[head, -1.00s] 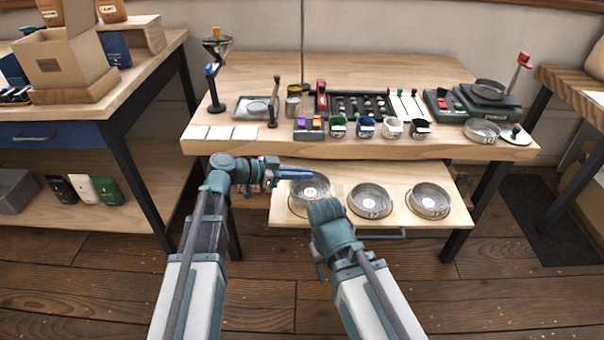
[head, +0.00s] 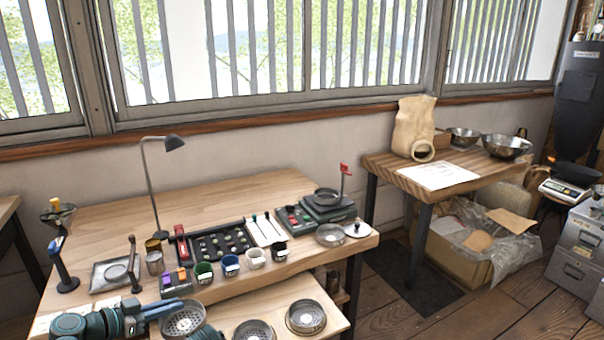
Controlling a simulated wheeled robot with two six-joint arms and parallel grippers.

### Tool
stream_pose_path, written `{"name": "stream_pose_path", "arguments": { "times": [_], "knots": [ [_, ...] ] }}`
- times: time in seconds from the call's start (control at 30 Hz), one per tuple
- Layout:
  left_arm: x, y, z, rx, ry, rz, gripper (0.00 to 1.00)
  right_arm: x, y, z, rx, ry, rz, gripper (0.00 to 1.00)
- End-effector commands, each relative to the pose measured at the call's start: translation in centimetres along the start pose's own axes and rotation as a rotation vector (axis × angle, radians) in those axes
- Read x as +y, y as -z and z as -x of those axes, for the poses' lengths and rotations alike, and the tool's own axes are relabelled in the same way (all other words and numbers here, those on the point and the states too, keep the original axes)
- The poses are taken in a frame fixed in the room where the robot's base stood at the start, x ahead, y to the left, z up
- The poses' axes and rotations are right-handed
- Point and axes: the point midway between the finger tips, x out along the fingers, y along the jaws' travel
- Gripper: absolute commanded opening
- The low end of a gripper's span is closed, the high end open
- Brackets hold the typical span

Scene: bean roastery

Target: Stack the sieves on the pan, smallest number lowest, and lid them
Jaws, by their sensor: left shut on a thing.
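Three round metal sieves sit on the pulled-out board at the bench front in the head view: left sieve (head: 186,321), middle sieve (head: 254,333) and right sieve (head: 306,316). Each has a pale label whose number is too small to read. My left gripper (head: 176,306) is shut on the rim of the left sieve. Of my right arm only a teal part (head: 205,335) shows at the bottom edge; its jaws cannot be made out. A shallow metal pan (head: 330,235) stands at the bench's right front. A flat lid (head: 358,229) with a dark knob lies beside it.
Behind the pan, a metal dish (head: 327,197) rests on a dark device on a green box (head: 300,218). Several small cups, including a blue cup (head: 229,265), line the front. A lamp (head: 160,190) stands behind. The bench's back (head: 230,196) is clear.

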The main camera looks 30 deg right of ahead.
Motion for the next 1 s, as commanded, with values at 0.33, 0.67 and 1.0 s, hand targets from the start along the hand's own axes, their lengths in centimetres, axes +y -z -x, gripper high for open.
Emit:
{"name": "stream_pose_path", "arguments": {
  "times": [0.33, 0.67, 1.0],
  "knots": [
    [0.0, 11.6, 4.2, 0.000, 0.000, 0.000, 0.00, 1.2, -0.7, 12.2, 0.000, 0.000, 0.000, 0.50],
    [0.0, 17.6, 6.4, 0.000, 0.000, 0.000, 0.00, 1.8, -1.1, 18.6, 0.000, 0.000, -0.001, 0.50],
    [0.0, 17.4, 6.3, 0.000, 0.000, 0.000, 0.00, 1.8, -1.1, 18.4, 0.000, 0.000, -0.001, 0.50]
  ]
}}
